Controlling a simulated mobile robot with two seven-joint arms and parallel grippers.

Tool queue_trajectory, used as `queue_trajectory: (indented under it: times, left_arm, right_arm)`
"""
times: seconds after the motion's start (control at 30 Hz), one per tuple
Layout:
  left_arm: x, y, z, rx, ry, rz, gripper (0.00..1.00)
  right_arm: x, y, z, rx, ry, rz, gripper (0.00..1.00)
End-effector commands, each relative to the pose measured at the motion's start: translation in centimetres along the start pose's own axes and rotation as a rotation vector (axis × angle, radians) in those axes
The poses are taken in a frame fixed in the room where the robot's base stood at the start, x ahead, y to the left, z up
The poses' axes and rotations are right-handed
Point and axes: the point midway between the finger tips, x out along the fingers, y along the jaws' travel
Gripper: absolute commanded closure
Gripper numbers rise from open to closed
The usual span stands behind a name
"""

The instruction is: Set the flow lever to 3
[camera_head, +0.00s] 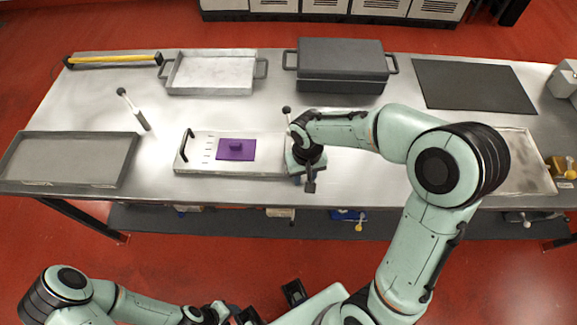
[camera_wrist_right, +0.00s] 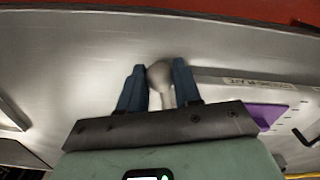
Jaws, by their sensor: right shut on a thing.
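My right gripper (camera_head: 297,178) is low over the table, by the right end of a shallow tray. In the right wrist view its two blue fingers (camera_wrist_right: 159,88) are shut on a grey round-ended lever (camera_wrist_right: 159,72) with a short pale stem. Another knobbed lever (camera_head: 134,110) leans at the left of the table. No lever numbers are readable. My left gripper (camera_head: 232,315) is at the bottom edge; its jaws are unclear.
A dark lidded box (camera_head: 340,70), a grey pan (camera_head: 212,90) and a yellow bar (camera_head: 115,61) stand behind. A wide tray (camera_head: 70,160) lies left; a black mat (camera_head: 470,85) lies right.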

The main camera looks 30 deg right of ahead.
Motion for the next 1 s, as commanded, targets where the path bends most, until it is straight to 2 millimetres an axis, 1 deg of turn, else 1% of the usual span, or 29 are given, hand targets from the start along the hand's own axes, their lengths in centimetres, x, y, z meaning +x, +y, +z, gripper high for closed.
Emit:
queue_trajectory:
  times: [0.17, 0.6, 1.0]
  left_arm:
    - [-0.1, 0.0, 0.0, 0.0, 0.001, 0.0, 0.51]
    - [-0.5, 0.2, -0.2, 0.001, 0.003, 0.001, 0.51]
    - [-0.6, 0.3, -0.2, 0.001, 0.003, 0.001, 0.51]
  right_arm:
    - [0.0, 0.3, 0.0, -0.023, -0.001, 0.001, 0.99]
    - [0.0, 1.7, -0.2, -0.201, -0.001, 0.0, 0.99]
    - [0.0, 1.8, -0.2, -0.221, -0.001, 0.0, 0.99]
